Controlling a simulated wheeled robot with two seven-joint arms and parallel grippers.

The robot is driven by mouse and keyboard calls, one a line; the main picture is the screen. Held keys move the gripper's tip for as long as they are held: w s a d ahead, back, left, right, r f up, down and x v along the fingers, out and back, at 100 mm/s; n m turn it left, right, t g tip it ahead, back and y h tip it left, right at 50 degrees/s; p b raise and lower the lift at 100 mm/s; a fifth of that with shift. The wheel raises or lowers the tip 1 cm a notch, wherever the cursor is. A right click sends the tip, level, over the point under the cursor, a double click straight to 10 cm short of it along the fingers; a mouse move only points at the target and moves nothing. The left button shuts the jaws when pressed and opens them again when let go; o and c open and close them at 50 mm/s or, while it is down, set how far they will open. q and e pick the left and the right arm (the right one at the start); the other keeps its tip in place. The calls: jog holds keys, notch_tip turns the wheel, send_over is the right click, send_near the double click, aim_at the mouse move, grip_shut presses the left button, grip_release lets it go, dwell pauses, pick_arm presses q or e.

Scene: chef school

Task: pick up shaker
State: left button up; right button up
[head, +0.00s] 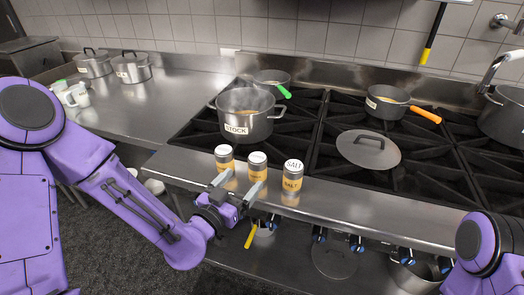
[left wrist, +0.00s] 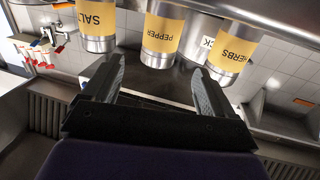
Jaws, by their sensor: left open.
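Three shakers stand in a row on the steel front ledge of the stove. In the head view they are the left shaker (head: 224,158), the middle shaker (head: 257,164) and the salt shaker (head: 292,178) at right. The left wrist view shows their labels inverted: salt (left wrist: 98,22), pepper (left wrist: 161,38) in the middle and herbs (left wrist: 232,46). My left gripper (head: 237,184) is open and empty, its fingers pointing toward the pepper shaker. Pepper lies roughly between the fingertips in the wrist view (left wrist: 156,66); contact cannot be told. My right gripper is out of view.
Behind the shakers a stock pot (head: 243,124) stands on the burners, with a grey lid (head: 368,149) and an orange-handled pan (head: 388,103) to its right. Stove knobs line the front below the ledge (head: 380,205). The left counter (head: 130,115) has clear space.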

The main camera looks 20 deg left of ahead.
aim_at(253, 169)
pick_arm(q)
jog(key=shift+w+d+f+b, duration=0.2)
jog(key=shift+w+b, duration=0.45)
jog(key=shift+b, duration=1.5)
jog(key=shift+w+d+f+b, duration=0.2)
jog(key=shift+w+b, duration=0.4)
jog(key=shift+b, duration=1.55)
jog(key=shift+w+d+r+p, duration=0.15)
jog(key=shift+w+r+p, duration=0.1)
jog(key=shift+w, duration=0.25)
jog(key=shift+w+d+r+p, duration=0.15)
jog(key=shift+w+r, duration=0.1)
jog(key=shift+w, duration=0.2)
jog(key=p+x, duration=0.1)
jog(key=x, duration=0.5)
jog(key=shift+a, duration=0.1)
jog(key=c, duration=1.2)
jog(key=shift+o, duration=0.2)
jog(key=shift+r+p, duration=0.1)
jog(key=shift+p, duration=0.25)
